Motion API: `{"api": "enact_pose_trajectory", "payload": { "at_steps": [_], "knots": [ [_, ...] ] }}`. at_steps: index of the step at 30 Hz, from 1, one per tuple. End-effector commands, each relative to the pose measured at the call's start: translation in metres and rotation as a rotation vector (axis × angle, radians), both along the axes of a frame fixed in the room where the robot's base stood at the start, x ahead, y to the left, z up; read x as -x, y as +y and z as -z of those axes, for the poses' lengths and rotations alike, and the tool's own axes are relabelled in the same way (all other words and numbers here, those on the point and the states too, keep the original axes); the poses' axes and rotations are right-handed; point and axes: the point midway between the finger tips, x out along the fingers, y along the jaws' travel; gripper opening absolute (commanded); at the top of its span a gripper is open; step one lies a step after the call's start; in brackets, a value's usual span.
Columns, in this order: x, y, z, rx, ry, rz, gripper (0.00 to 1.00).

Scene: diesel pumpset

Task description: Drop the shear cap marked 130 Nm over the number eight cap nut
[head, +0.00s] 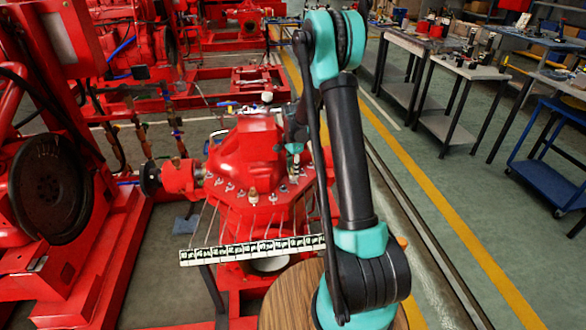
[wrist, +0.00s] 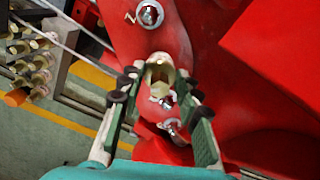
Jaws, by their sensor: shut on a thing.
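In the wrist view my gripper (wrist: 156,88) is shut on a pale, brass-coloured shear cap (wrist: 160,68). Its open, hollow end shows between the fingertips, and no 130 Nm marking can be read. The cap is over the red flange; a bright nut (wrist: 173,127) is just below it and another nut (wrist: 150,14) is above it, apart from it. I cannot tell which nut is number eight or whether the cap touches one. In the head view my gripper (head: 294,149) is at the right side of the red pump casing (head: 245,150), partly hidden by my arm.
A strip of number labels (head: 250,250) runs along the casing's front, with thin lines leading to the nuts. A pale cap (head: 253,196) stands on the front flange. A rack with several caps (wrist: 32,68) is at the wrist view's left. The sloping red casing (wrist: 280,60) crowds the right.

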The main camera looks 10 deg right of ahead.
Motion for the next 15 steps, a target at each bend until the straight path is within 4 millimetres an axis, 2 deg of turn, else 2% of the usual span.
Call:
{"api": "enact_pose_trajectory", "payload": {
  "at_steps": [12,13,15],
  "knots": [
    [0.0,0.0,0.0115,0.0,0.0,0.0,0.04],
    [0.0001,0.0,0.011,0.0,0.0,0.0,0.37],
    [0.0001,0.0,0.0109,0.0,0.0,0.0,0.45]
  ]
}}
